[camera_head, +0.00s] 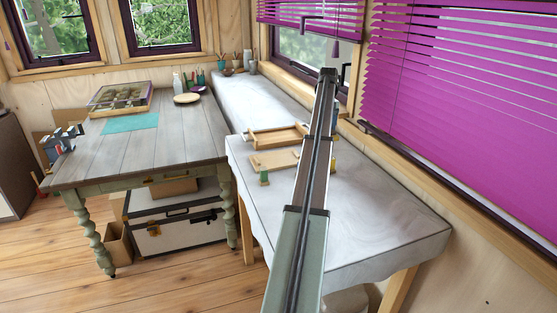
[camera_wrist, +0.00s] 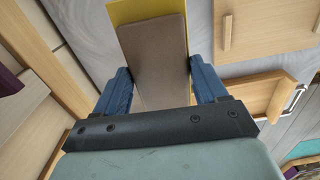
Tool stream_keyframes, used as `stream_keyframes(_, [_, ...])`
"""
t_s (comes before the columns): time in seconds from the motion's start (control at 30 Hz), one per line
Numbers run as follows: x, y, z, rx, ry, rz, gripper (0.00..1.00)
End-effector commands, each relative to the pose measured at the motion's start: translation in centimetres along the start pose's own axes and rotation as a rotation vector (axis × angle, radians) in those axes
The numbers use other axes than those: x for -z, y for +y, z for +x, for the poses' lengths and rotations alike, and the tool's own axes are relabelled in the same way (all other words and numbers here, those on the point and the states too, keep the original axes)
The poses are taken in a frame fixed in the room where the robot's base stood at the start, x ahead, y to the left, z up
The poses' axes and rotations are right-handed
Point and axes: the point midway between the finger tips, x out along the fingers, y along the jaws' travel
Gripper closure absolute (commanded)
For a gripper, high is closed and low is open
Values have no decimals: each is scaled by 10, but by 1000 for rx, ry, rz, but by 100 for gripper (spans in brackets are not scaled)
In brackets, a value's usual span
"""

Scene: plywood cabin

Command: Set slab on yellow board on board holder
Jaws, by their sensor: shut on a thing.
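In the wrist view, the slab (camera_wrist: 158,55) is a flat brown-grey piece between the two blue fingers of my gripper (camera_wrist: 158,72), which is shut on it. The yellow board (camera_wrist: 132,11) shows past the slab's far end and left edge; the slab covers the rest of it. I cannot tell whether the slab touches the board. I cannot clearly make out the board holder.
A wooden tray (camera_head: 275,137) and a pale wooden board (camera_head: 272,161) lie left of my arm on the cloth-covered table (camera_head: 375,215). A metal-handled wooden piece (camera_wrist: 262,93) is close right of the gripper in the wrist view. The window wall stands to the right.

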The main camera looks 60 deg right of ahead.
Motion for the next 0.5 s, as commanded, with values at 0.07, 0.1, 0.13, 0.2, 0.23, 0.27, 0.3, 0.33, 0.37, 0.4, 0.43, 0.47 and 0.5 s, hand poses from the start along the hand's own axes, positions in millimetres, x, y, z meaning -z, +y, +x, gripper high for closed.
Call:
stream_keyframes(0.07, [0,0,0,0,0,0,71])
stream_keyframes(0.1, [0,0,0,0,0,0,71])
stream_keyframes(0.13, [0,0,0,0,0,0,71])
stream_keyframes(0.2, [0,0,0,0,0,0,71])
stream_keyframes(0.23, [0,0,0,0,0,0,71])
stream_keyframes(0.27, [0,0,0,0,0,0,71])
stream_keyframes(0.3, [0,0,0,0,0,0,71])
stream_keyframes(0.33, [0,0,0,0,0,0,71])
stream_keyframes(0.37, [0,0,0,0,0,0,71])
stream_keyframes(0.4, [0,0,0,0,0,0,71])
stream_keyframes(0.43, [0,-1,0,0,0,-1,71])
stream_keyframes(0.47, [1,-2,0,0,0,-2,71])
stream_keyframes(0.5, [3,-5,0,0,1,-6,71])
